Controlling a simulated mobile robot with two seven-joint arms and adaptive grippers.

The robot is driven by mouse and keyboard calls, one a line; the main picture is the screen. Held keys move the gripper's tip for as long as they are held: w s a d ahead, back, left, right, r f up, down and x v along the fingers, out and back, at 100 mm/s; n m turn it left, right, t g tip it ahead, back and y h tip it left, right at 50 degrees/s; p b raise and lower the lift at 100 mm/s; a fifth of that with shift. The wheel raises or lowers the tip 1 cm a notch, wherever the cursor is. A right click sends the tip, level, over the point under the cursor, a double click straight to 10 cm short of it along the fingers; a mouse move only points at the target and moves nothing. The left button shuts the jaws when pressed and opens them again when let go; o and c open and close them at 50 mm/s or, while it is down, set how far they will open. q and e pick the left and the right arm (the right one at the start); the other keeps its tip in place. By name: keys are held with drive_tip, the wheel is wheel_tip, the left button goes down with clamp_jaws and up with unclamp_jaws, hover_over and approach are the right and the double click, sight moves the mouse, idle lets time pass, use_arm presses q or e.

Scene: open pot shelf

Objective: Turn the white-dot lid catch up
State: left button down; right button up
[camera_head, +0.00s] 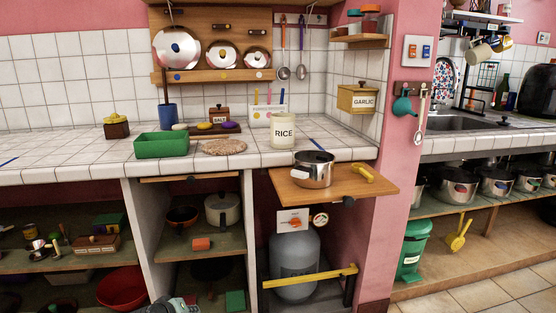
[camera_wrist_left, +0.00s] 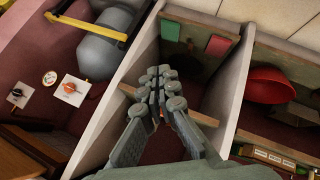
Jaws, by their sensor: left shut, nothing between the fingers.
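Three shiny pot lids stand in a wooden lid rack (camera_head: 212,76) on the tiled wall: a large lid (camera_head: 177,47) at left and two smaller lids (camera_head: 222,56) and (camera_head: 257,56) to its right. Small coloured dots mark the rack's lower rail. The white-dot catch is too small to make out surely, and its position cannot be told. My left gripper (camera_wrist_left: 160,78) is shut and empty in the left wrist view, pointing toward the shelves below the counter. Part of my left arm shows at the bottom edge of the head view, far below the rack. My right gripper is not in view.
On the counter (camera_head: 60,153) below the rack stand a green tray (camera_head: 161,145), a blue pot (camera_head: 167,114), a salt box (camera_head: 219,116) and a rice jar (camera_head: 283,133). A steel pot (camera_head: 314,169) sits on a pull-out board (camera_head: 345,187). Shelves lie below.

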use_arm(q)
drive_tip(key=s+a+f+m+g+y, duration=0.1)
drive_tip(key=s+f, duration=0.4)
drive_tip(key=s, duration=0.8)
drive_tip(key=s+a+f+m+g+y, duration=0.1)
drive_tip(key=s+f+m+g, duration=0.2)
drive_tip(key=s, duration=1.1)
drive_tip(key=s+f+m+g+y, duration=0.1)
drive_tip(key=s+f+m+g, duration=0.1)
drive_tip(key=s+f, duration=0.6)
drive_tip(key=s+m, duration=0.1)
drive_tip(key=s, duration=0.4)
drive_tip(key=shift+s+a+f+m+y, duration=0.25)
drive_tip(key=shift+a+f+m+y, duration=0.05)
drive_tip(key=shift+a+f+m, duration=0.1)
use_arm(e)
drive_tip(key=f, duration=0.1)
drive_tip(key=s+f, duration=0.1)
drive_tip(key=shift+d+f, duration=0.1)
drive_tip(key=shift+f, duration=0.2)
